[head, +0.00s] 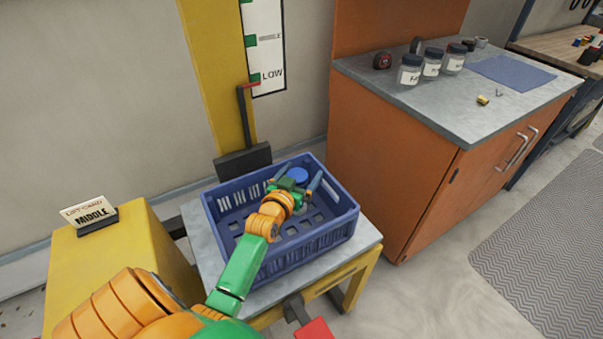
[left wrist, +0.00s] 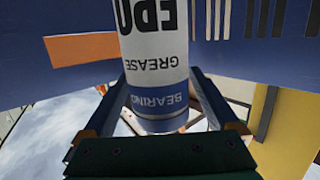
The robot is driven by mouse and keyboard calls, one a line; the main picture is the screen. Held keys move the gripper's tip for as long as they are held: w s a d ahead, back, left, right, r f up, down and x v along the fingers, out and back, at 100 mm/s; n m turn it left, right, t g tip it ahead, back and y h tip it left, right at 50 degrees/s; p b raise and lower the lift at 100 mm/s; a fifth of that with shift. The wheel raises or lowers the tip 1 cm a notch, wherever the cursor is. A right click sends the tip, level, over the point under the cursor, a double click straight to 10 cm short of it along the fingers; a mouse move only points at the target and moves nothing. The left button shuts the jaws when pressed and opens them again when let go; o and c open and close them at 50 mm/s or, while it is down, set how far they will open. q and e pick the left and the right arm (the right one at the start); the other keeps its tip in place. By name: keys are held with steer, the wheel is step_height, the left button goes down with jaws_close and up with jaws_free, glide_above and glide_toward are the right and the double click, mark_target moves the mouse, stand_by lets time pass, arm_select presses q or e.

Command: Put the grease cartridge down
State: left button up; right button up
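My left gripper (head: 298,184) is inside the blue crate (head: 305,249). The grease cartridge (left wrist: 155,50) stands between its fingers in the left wrist view, white with a blue band and the words BEARING and GREASE. Both fingers meet its sides there, so the gripper looks shut on it. In the head view only the blue round end of the cartridge (head: 299,174) shows, and the gripper hides the rest. I cannot tell whether the cartridge touches the crate floor. My right gripper is not in view.
The crate stands on a grey-topped yellow lift table (head: 203,243). A yellow block with a MIDDLE card (head: 92,213) is at left. A yellow post with a level scale (head: 265,45) rises behind. An orange cabinet (head: 390,165) with several jars (head: 410,70) on top stands at right.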

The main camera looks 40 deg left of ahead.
arm_select(q)
steer(key=p+v, duration=0.1)
steer(key=v, duration=0.6)
steer(key=shift+s, duration=0.2)
steer(key=shift+d+r, duration=0.1)
